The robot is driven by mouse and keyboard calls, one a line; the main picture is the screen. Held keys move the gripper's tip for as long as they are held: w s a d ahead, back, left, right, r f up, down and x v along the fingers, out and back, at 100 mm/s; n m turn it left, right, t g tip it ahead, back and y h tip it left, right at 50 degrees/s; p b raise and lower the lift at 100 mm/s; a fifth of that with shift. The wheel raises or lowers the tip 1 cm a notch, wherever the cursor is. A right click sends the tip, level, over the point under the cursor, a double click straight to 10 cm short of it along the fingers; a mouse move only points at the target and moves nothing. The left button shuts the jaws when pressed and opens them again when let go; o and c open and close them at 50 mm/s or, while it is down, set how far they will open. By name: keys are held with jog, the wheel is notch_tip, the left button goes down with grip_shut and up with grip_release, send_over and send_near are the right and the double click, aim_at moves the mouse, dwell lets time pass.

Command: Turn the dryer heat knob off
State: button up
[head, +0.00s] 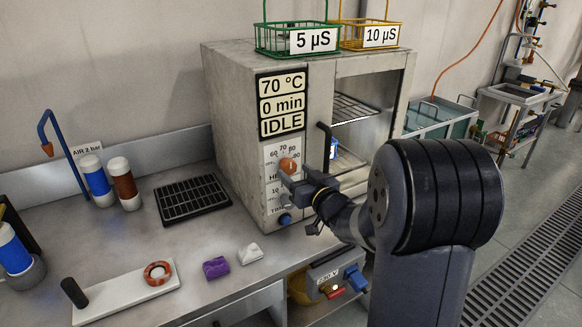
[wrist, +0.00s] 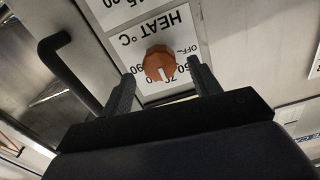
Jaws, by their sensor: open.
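The orange heat knob (head: 288,166) is on the front panel of the grey dryer (head: 235,130). In the wrist view the knob (wrist: 158,62) appears upside down, under the "HEAT °C" label. Its white mark points down in that picture, toward about 70; "OFF" is printed to the right of the knob there. My gripper (head: 285,184) is open in front of the panel. In the wrist view its two fingers (wrist: 161,70) appear on either side of the knob, with gaps to both; their depth from it is hard to tell. The dryer's display (head: 282,105) reads 70 °C, 0 min, IDLE.
A blue knob (head: 285,219) sits lower on the panel. A dark door handle (head: 325,148) stands out right of the panel, close to my gripper; it also shows in the wrist view (wrist: 62,65). Green (head: 268,42) and yellow (head: 350,38) baskets stand on top.

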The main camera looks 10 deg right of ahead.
aim_at(291, 169)
jog(key=shift+x, duration=1.55)
jog(key=c, duration=1)
